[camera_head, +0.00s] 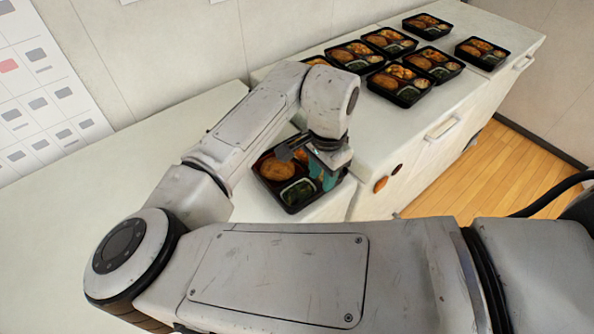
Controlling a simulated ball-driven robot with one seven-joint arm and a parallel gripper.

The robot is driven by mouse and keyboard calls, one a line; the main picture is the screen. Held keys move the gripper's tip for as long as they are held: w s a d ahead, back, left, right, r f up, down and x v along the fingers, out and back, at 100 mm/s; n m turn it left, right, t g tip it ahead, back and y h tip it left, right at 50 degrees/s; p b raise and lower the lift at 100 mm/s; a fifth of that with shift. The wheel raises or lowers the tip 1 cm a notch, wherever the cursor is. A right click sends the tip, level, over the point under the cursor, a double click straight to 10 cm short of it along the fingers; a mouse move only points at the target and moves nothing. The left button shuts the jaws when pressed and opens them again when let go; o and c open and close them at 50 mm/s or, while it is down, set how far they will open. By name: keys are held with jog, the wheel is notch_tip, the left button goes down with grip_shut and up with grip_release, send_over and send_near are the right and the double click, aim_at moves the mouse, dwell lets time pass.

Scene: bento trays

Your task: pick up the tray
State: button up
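A black bento tray (291,208) with food in its compartments sits on the near counter, in the middle of the view. Its near rim and left side show; its upper right part is hidden by my gripper and wrist. My gripper (304,158) is over the tray's right and far part, with a dark finger and a teal part close above the food. Whether the fingers touch or clasp the tray wall cannot be told.
Several more black bento trays (400,86) stand on the white cabinet top (470,96) at the back right. A tray (482,54) stands apart on the right. The counter (60,240) to the left is clear. A wall is behind.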

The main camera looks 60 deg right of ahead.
notch_tip(320, 180, down, 5)
jog(key=shift+s+d+r+p, duration=0.1)
jog(key=shift+p, duration=0.35)
jog(key=shift+c, duration=0.4)
grip_shut()
